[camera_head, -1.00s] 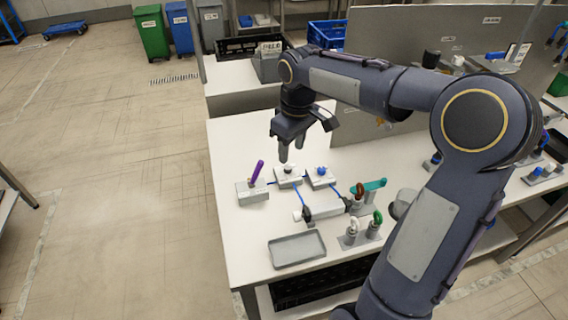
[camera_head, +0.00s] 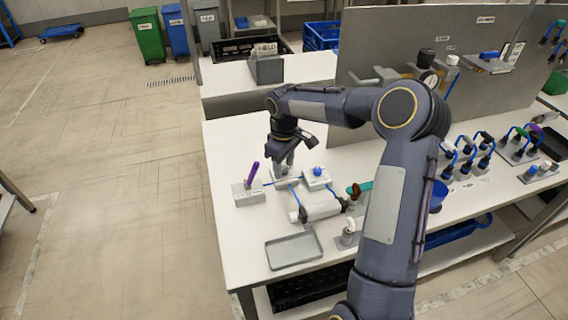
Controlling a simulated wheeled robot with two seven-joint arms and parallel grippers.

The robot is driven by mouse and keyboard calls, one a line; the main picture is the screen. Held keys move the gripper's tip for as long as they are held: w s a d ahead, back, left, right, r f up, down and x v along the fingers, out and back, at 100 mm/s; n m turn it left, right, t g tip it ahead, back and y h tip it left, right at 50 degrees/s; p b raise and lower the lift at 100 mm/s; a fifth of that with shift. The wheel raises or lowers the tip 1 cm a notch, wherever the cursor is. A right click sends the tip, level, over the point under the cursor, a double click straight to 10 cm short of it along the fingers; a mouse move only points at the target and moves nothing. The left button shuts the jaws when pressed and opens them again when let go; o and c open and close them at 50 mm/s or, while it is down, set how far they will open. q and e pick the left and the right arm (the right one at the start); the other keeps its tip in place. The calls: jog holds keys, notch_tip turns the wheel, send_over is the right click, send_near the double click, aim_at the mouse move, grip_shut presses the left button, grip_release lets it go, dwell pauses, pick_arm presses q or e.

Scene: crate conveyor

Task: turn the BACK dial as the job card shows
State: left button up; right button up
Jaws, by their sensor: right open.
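My right gripper (camera_head: 284,168) points down over a small grey block (camera_head: 284,184) on the white table, with its open fingers at the white knob seen earlier on that block. The fingers largely hide that knob, and I cannot tell whether they touch it. A similar block with a blue knob (camera_head: 317,171) stands just to the right. A block with a purple lever (camera_head: 252,175) stands to the left. No label reading BACK is legible, so I cannot tell which dial bears that name. No job card can be made out with certainty. My left gripper is not in view.
A grey cylinder (camera_head: 320,211) joined by blue lines and an empty grey tray (camera_head: 294,250) lie nearer the front. A teal-handled part (camera_head: 362,187) stands to the right, partly behind my arm. A grey upright panel (camera_head: 400,45) rises behind. The table's left edge is clear.

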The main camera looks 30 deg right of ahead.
grip_shut()
dwell(0.3)
jog(key=shift+m, duration=0.3)
jog(key=m+b, duration=0.1)
jog(key=m, duration=0.3)
jog(key=shift+m, duration=0.3)
jog(key=m, duration=0.3)
jog(key=shift+m, duration=1.8)
grip_release()
